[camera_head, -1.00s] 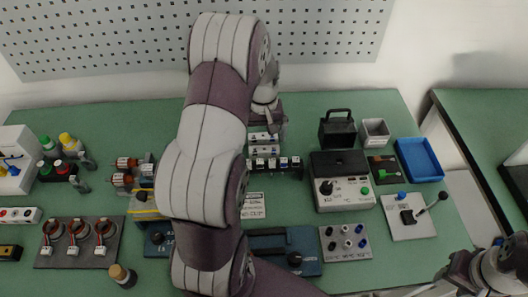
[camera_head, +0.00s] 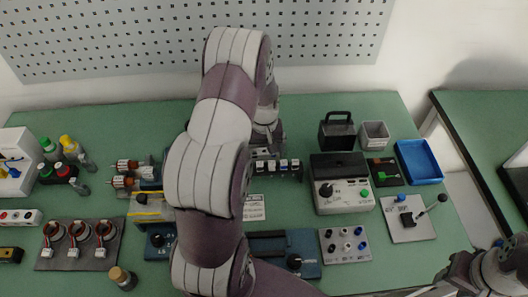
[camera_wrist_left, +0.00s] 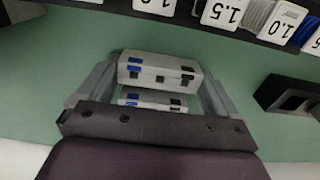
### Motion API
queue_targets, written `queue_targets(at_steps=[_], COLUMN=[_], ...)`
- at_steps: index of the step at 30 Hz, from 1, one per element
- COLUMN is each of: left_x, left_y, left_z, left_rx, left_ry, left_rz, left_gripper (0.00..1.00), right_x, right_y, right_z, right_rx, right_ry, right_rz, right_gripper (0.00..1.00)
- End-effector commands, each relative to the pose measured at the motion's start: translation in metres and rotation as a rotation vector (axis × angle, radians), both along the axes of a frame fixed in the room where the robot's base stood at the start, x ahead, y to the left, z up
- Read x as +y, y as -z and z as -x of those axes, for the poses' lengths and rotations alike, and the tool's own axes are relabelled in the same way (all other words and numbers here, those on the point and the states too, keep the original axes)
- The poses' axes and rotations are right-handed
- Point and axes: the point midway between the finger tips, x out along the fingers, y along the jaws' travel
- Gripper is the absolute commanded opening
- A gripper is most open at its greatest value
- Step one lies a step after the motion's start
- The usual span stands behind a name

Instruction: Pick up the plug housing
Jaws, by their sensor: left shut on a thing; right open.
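The plug housing (camera_wrist_left: 160,75), a light grey block with blue and black patches, sits between the two fingers of my left gripper (camera_wrist_left: 155,90) in the left wrist view. The fingers are shut on its sides. A second grey face with similar patches shows just below it, nearer the palm. In the head view my left gripper (camera_head: 268,142) is low over the table, behind the row of numbered blocks, and my arm hides most of the housing. My right gripper (camera_head: 490,268) is at the lower right corner, apart from the table items; its fingers are small there.
A dark rack of white numbered blocks (camera_head: 278,168) stands right in front of the left gripper; it also shows in the wrist view (camera_wrist_left: 225,15). A dark block (camera_wrist_left: 290,97) lies to the right there. A grey control box (camera_head: 342,196) and blue tray (camera_head: 418,161) stand further right.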

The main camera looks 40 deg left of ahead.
Motion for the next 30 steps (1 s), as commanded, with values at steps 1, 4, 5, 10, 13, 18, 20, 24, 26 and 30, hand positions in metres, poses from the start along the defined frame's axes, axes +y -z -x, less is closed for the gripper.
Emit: queue_targets(at_steps=[1,4,5,10,13,18,20,24,26,30], left_x=[0.000,0.000,0.000,0.001,-0.020,-0.058,-0.071,-0.097,-0.105,-0.115], left_y=[-0.001,-0.007,-0.010,-0.039,-0.052,-0.075,-0.083,-0.098,-0.103,-0.109], left_z=[0.000,-0.001,-0.001,-0.001,0.001,0.005,0.006,0.009,0.010,0.011], left_rx=[-0.001,-0.003,-0.003,-0.005,-0.002,-0.003,-0.004,-0.002,-0.002,-0.001], left_ry=[0.000,0.000,0.000,0.000,0.005,0.006,0.005,0.004,0.003,0.001], left_rz=[-0.001,-0.001,-0.001,-0.003,-0.001,-0.001,-0.001,-0.001,-0.001,-0.001], left_gripper=[0.64,0.64,0.64,0.64,0.64,0.64,0.64,0.64,0.64,0.64], right_x=[0.000,0.000,0.000,0.000,0.000,0.000,0.000,0.000,0.000,0.000], right_y=[0.000,0.001,0.001,0.003,0.005,0.007,0.008,0.009,0.010,0.010], right_z=[0.000,0.000,0.000,0.000,0.000,0.000,0.000,0.000,0.000,0.000], right_rx=[0.000,0.000,0.000,0.000,0.000,0.000,0.000,0.000,0.000,0.000], right_ry=[0.000,0.000,0.000,0.000,0.000,0.000,0.000,0.000,0.000,0.000], right_rz=[0.000,0.000,0.000,0.000,0.000,0.000,0.000,0.000,0.000,0.000], right_gripper=[0.43,0.43,0.43,0.43,0.43,0.43,0.43,0.43,0.43,0.43])
